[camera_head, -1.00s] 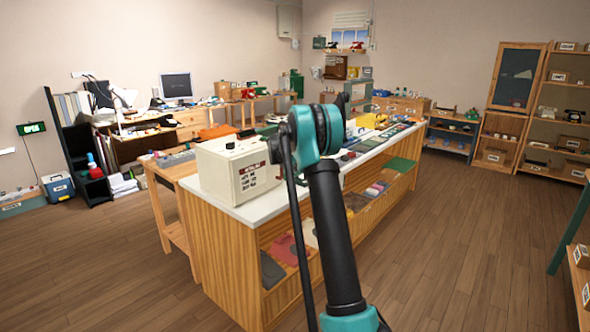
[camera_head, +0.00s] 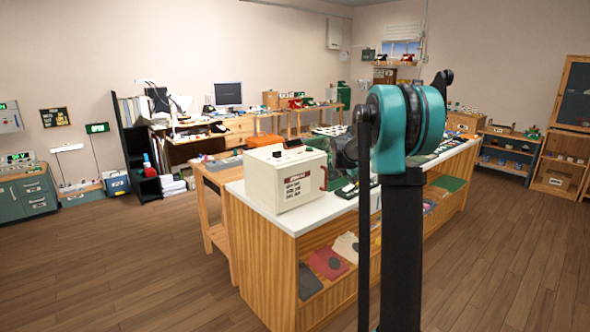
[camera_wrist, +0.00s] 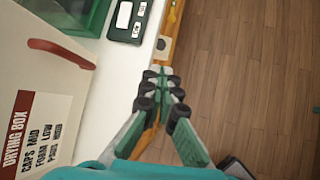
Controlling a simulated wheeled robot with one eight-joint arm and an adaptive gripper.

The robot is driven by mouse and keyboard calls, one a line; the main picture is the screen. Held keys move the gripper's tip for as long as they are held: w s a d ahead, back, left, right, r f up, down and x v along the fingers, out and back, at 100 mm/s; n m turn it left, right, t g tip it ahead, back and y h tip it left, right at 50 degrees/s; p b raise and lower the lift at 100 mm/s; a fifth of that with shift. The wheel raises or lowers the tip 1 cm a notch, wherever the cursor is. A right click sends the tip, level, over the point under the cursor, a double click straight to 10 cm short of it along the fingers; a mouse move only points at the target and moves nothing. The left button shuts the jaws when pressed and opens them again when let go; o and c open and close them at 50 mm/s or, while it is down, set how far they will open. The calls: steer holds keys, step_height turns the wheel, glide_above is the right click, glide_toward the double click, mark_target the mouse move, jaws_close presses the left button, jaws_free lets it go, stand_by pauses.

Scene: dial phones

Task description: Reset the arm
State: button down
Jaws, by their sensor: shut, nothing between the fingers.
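My gripper (camera_wrist: 161,82) shows in the wrist view, its fingers closed together with nothing between them. It hangs over the counter's edge, with wooden floor below and to the right. In the head view my teal and black arm stands upright in front of the counter, and the gripper itself is hidden or too small to make out there. The cream drying box (camera_head: 287,178) sits on the near end of the white-topped counter (camera_head: 262,203). In the wrist view the drying box (camera_wrist: 75,85) is to the left of my gripper, apart from it, with its red handle facing the gripper.
A dark labelled device (camera_wrist: 127,22) lies on the counter beyond the drying box. The counter's shelves hold folded items (camera_head: 326,262). A wooden side table (camera_head: 216,182) stands left of the counter. The floor (camera_head: 130,265) is clear at left and right.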

steer(key=s+a+f+m+g+y, duration=0.1)
steer(key=s+a+f+m, duration=0.3)
steer(key=s, duration=1.2)
steer(key=s+a+f+m+y, duration=0.1)
steer(key=s+a+f+m, duration=0.3)
steer(key=s+f+m, duration=0.3)
steer(key=s+a+f+m+g+y, duration=0.1)
steer(key=s+a+f+m, duration=0.3)
steer(key=s+m, duration=0.9)
steer(key=s+f+y, duration=0.1)
steer(key=s, duration=1)
steer(key=shift+s+f+m+g, duration=0.3)
steer(key=shift+f+m, duration=0.1)
